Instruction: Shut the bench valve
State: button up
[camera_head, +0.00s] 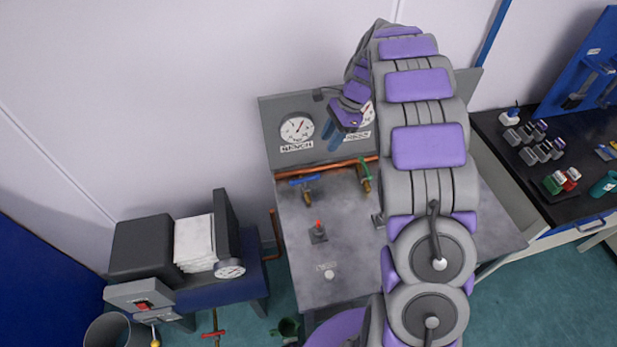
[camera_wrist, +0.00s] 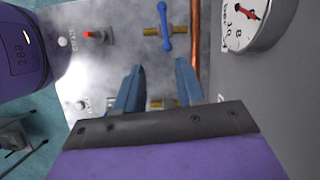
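A valve with a blue handle (camera_head: 305,181) and a brass body is on the bench below the gauge labelled BENCH (camera_head: 297,128). Its handle lies crosswise to its body and also shows in the wrist view (camera_wrist: 165,27). A second valve with a green handle (camera_head: 366,170) is to its right, its handle roughly along its body. My gripper (camera_head: 334,136) is above the bench's back, in front of the gauge panel. In the wrist view its blue fingers (camera_wrist: 159,92) are apart and empty. A brass fitting (camera_wrist: 160,103) shows beyond them, partly hidden; the blue handle is outside them.
A copper pipe (camera_head: 325,169) runs along the panel's foot. A red-topped switch (camera_head: 318,230) and a pale button (camera_head: 328,274) are on the grey bench top (camera_head: 292,240). A dark machine (camera_head: 144,247) stands left. A black side table (camera_head: 495,137) with small blocks is right.

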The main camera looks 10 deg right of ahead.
jog(key=b, duration=0.3)
send_over(305, 178)
jog(key=d, duration=0.3)
notch_tip(305, 178, down, 11)
jog(key=shift+w+f, duration=0.1)
jog(key=shift+f, duration=0.05)
jog(key=x, duration=0.3)
jog(key=a+x, duration=0.1)
jog(key=x, duration=0.2)
jog(key=shift+r+b, duration=0.3)
jog(key=shift+f, duration=0.15)
jog(key=shift+d, duration=0.3)
jog(key=shift+c, duration=0.4)
jog(key=shift+a, duration=0.2)
grip_shut()
